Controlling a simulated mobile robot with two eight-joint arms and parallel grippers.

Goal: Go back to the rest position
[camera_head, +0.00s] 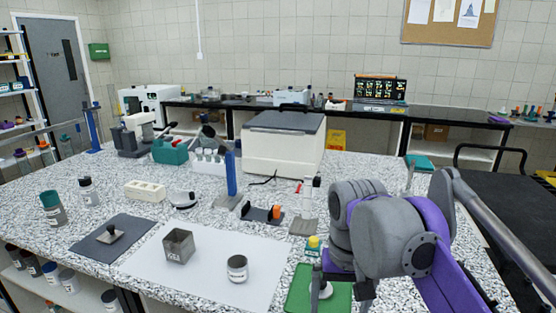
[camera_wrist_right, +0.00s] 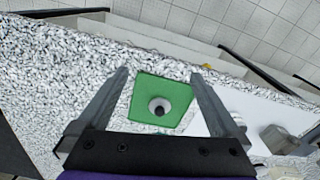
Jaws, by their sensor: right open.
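My right gripper (camera_head: 342,289) hangs above the green mat (camera_head: 298,291) at the front right of the speckled bench, and my purple and grey right arm reaches in from the right. In the right wrist view the gripper (camera_wrist_right: 158,73) is open, its two fingers wide apart with nothing held. Below, between the fingers, a small white round piece with a dark top (camera_wrist_right: 160,107) sits on the green mat (camera_wrist_right: 178,88). In the head view this white piece (camera_head: 325,291) is partly hidden by the gripper. My left gripper is not in view.
A small yellow-capped bottle (camera_head: 313,246) stands close behind the green mat. A blue post (camera_head: 231,175) and a large white box machine (camera_head: 282,150) stand farther back.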

